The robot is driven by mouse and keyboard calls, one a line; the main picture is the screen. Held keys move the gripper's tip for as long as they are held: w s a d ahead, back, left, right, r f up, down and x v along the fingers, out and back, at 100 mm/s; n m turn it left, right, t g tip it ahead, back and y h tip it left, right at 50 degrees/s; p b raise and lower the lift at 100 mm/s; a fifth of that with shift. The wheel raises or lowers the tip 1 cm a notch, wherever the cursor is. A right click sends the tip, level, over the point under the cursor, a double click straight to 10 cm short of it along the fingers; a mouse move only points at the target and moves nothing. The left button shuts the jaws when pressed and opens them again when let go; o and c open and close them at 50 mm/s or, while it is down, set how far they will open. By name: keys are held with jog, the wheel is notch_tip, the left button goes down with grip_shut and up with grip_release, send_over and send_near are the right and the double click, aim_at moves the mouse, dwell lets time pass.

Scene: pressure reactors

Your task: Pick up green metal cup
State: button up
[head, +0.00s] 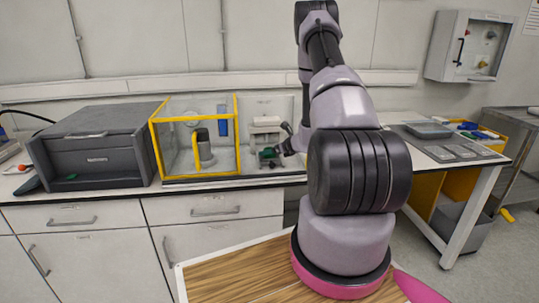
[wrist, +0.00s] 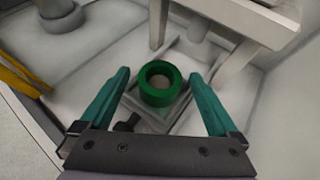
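The green metal cup (wrist: 160,83) stands on a pale square base in the wrist view, and I look down into its round opening. My gripper (wrist: 158,73) is open, with one teal finger on each side of the cup. Visible gaps separate the fingers from the cup, so it is not gripped. In the head view my gripper (head: 280,151) is at the white apparatus on the bench, partly hidden by my arm. Green shows there too, but I cannot tell cup from fingers.
The white apparatus (head: 265,126) rises close behind the cup. A yellow-framed clear enclosure (head: 196,176) stands just left of it, and a dark grey box (head: 95,158) is further left. A grey tray (head: 428,130) lies on the bench at right.

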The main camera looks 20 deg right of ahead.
jog(key=c, duration=1.3)
jog(key=shift+c, duration=0.2)
jog(key=shift+r, duration=0.15)
